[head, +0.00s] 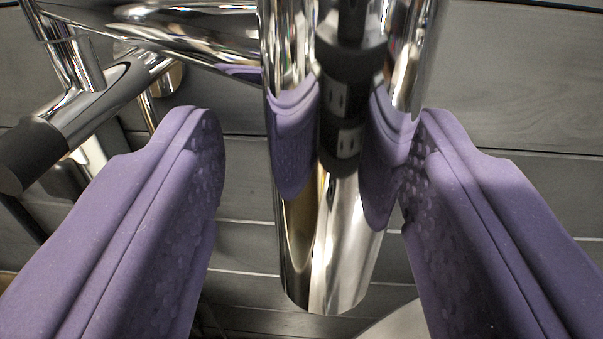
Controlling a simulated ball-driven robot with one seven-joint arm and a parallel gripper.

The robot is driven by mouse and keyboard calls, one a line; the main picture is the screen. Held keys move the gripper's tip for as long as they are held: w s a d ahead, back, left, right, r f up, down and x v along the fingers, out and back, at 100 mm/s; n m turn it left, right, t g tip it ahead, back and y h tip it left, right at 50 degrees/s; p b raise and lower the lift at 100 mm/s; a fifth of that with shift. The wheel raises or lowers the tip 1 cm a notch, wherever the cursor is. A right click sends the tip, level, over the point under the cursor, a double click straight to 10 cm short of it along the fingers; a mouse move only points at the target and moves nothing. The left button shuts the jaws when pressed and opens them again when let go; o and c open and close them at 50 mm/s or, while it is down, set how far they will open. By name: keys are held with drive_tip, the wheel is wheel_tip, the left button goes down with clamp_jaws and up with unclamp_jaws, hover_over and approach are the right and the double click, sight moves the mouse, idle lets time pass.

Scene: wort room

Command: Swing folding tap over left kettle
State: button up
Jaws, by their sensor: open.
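The chrome folding tap shows at close range in the head view. Its spout (345,235) hangs down between the two purple fingers of my gripper (312,155) and ends in an open lower rim. Its horizontal chrome arm (200,45) runs from the spout to the upper left. My gripper is open, with one finger on each side of the spout. The left finger stands clear of it; the right finger is close to its right side, and I cannot tell whether they touch. The spout mirrors the purple fingers. No kettle can be made out for certain.
A chrome lever with a dark grip end (30,155) juts out at the left, near the left finger. Grey wooden wall boards (530,85) lie behind the tap. A pale curved edge (395,322) shows at the bottom, right of the spout; I cannot tell what it is.

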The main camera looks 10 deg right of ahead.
drive_tip(key=s+a+p, duration=0.1)
drive_tip(key=s, duration=0.6)
drive_tip(key=shift+s, duration=0.35)
